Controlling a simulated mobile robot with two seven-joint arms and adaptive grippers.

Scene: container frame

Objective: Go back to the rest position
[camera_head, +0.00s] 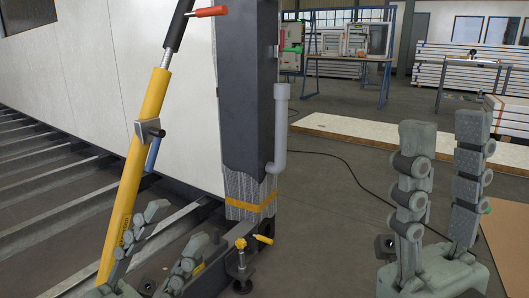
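My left gripper (178,224) is low in the head view, left of centre. Its two grey fingers are spread apart, with nothing seen between them. One finger partly overlaps the lower end of a yellow prop (138,165) in the picture; I cannot tell whether they touch. My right gripper (446,130) is at the lower right with both fingers pointing up. A wide gap separates its fingers, and it holds nothing.
A dark upright post (248,90) with a grey pipe (280,130) stands at centre left beside a white wall panel (165,110). A yellow-handled clamp (241,258) is near its foot. A pale board (350,127) and a cable (355,170) lie on the floor. Stacked panels (460,75) are behind.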

